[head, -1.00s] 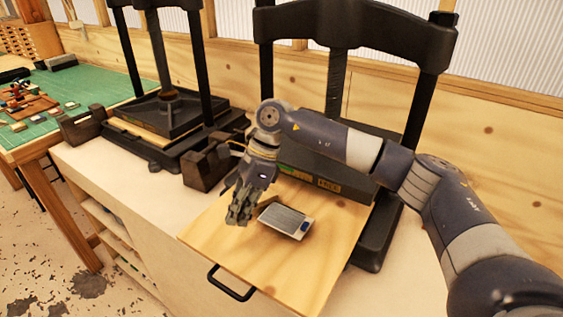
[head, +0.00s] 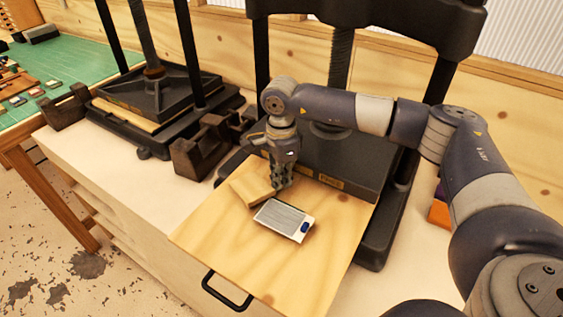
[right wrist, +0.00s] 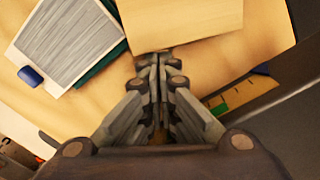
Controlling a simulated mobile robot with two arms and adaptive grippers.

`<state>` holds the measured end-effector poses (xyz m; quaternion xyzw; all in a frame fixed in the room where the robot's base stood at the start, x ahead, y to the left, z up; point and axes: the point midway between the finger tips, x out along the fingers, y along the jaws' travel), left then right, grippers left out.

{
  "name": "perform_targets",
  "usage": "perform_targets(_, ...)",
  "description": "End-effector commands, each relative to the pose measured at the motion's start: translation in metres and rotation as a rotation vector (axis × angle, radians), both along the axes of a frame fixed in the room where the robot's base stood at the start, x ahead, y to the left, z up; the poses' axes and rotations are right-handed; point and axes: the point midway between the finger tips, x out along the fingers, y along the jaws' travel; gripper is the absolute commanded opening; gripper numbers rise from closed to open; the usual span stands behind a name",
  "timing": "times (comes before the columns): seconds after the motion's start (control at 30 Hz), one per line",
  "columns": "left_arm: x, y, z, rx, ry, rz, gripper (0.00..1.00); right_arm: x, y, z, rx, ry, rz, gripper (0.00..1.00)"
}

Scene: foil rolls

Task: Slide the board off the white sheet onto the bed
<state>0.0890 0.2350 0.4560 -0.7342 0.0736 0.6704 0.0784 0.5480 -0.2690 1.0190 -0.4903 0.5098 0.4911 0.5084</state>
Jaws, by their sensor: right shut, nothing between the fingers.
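A pale wooden board (head: 252,188) lies on the plywood bed (head: 215,235), behind and left of a white-edged sheet (head: 309,219) with a grey lined face. The board looks apart from the sheet in the head view. My right gripper (head: 280,186) is shut and empty, pointing down at the board's right edge. In the right wrist view its fingertips (right wrist: 154,58) meet or nearly meet the edge of the board (right wrist: 185,20); contact is unclear. The sheet (right wrist: 15,55) lies left, with a blue piece at its corner and dark green beneath. My left gripper is out of view.
A black press frame (head: 370,225) stands around the back of the bed, with a dark block (head: 340,160) behind the gripper. A black handle (head: 226,290) is at the bed's front. A second press (head: 155,95) and brown holders (head: 205,145) are left. The bed's front is clear.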

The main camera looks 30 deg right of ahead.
Motion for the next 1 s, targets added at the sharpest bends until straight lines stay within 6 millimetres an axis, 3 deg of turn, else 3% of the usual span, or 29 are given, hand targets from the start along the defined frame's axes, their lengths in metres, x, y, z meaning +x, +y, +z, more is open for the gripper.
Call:
perform_targets(0.2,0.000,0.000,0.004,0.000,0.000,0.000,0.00,0.000,0.000,-0.011,0.001,0.000,0.001,0.00)
perform_targets(0.5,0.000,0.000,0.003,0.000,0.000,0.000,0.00,0.000,0.001,-0.012,0.001,0.000,0.001,0.00)
perform_targets(0.8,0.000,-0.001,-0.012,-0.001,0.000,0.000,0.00,0.002,0.038,-0.013,0.002,-0.002,0.002,0.00)
perform_targets(1.0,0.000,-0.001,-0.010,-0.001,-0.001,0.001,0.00,0.002,0.038,-0.011,0.001,-0.001,-0.001,0.00)
